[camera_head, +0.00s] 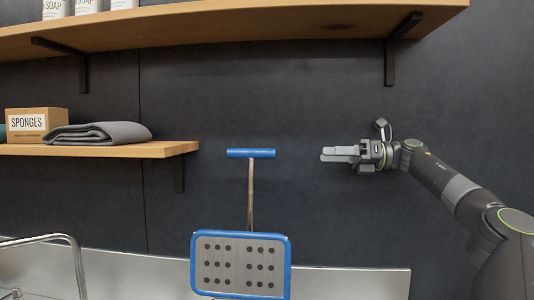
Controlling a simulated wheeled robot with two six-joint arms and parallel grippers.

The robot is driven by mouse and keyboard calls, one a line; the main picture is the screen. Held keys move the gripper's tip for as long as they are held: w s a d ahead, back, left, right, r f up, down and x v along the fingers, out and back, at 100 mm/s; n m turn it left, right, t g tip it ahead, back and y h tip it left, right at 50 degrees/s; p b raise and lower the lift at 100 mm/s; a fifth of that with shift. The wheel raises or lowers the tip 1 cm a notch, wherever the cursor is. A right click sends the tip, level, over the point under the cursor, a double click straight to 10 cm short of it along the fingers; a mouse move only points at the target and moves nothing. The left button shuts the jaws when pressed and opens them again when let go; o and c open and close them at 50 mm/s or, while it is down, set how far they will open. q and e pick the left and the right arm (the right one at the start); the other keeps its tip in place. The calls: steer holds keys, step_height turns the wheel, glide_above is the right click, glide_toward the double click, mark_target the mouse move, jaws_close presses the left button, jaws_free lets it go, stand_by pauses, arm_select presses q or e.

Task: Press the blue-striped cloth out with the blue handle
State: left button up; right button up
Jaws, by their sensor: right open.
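The blue handle (251,153) is a horizontal grip on top of a thin upright rod (251,195). Below it is a grey perforated plate (241,264) with a blue rim, at the bottom centre. My right gripper (323,154) is open and empty, at about the height of the handle and to its right, apart from it. Its fingers point left. The blue-striped cloth cannot be seen. My left gripper is not in view.
A low wooden shelf (168,149) at left holds a sponges box (35,122) and a folded grey cloth (98,133). A long upper shelf (270,20) carries soap containers (54,9). A metal tube (76,262) stands at lower left. The dark wall between handle and gripper is clear.

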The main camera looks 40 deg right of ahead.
mark_target(263, 154)
steer(key=p+x, duration=0.4)
steer(key=x, duration=0.1)
steer(key=p+x, duration=0.9)
steer(key=x, duration=0.2)
steer(key=shift+a+r, duration=0.1)
steer(key=shift+r, duration=0.15)
steer(key=shift+w+a+f+p, duration=0.15)
steer(key=shift+w+a+p, duration=0.3)
steer(key=shift+w+p, duration=0.1)
steer(key=shift+s, duration=0.1)
jaws_close()
